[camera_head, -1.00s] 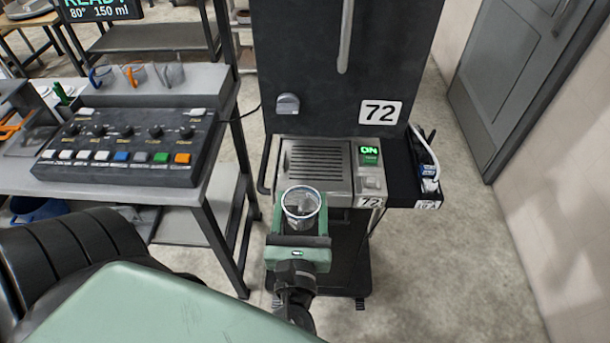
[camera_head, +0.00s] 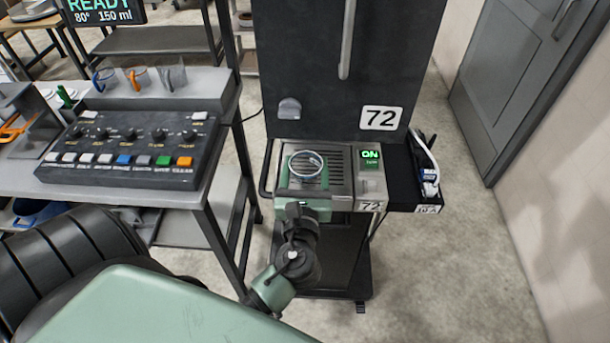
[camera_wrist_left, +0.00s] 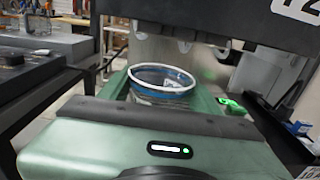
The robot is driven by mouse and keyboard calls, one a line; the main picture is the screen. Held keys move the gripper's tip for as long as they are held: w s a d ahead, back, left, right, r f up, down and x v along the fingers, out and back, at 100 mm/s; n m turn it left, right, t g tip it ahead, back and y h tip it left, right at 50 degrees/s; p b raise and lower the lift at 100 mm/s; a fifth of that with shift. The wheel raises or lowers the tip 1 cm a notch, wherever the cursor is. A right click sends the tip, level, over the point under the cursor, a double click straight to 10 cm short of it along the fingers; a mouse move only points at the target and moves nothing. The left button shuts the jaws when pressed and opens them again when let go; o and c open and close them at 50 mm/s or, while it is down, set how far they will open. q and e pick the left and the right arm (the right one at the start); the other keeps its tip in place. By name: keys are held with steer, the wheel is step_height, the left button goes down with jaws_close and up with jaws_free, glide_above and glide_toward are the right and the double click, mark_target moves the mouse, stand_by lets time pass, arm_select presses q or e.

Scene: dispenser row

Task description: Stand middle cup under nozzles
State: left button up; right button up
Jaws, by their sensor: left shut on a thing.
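A clear cup with a white and blue rim (camera_head: 306,164) stands upright in my left gripper (camera_head: 305,175), whose green fingers are shut around its sides. In the left wrist view the cup (camera_wrist_left: 162,84) sits between the fingers, and several nozzles (camera_wrist_left: 183,44) show above and behind it. The black dispenser marked 72 (camera_head: 345,90) has a slotted grate (camera_head: 340,168) at its base. The cup is over the left part of this grate; its bottom is hidden, so I cannot tell whether it touches. My right gripper is not in view.
A lit "ON" panel (camera_head: 370,158) is right of the grate. A black side tray (camera_head: 402,180) holds small items farther right. At left, a control panel (camera_head: 130,145) sits on a table, with three handled cups behind it, including an orange-handled one (camera_head: 137,77).

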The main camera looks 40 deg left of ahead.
mark_target(306, 168)
arm_select(q)
steer(key=x, duration=0.6)
steer(key=shift+f, duration=0.2)
steer(key=shift+a+f+b, duration=0.1)
steer(key=shift+f+b, duration=0.45)
steer(key=shift+b, duration=0.1)
steer(key=shift+f, duration=0.35)
steer(key=shift+f+b, duration=0.1)
steer(key=shift+b, duration=0.2)
steer(key=shift+f+b, duration=0.35)
steer(key=shift+f, duration=0.2)
steer(key=o, duration=1.5)
steer(key=shift+o, duration=0.2)
steer(key=shift+s, duration=0.1)
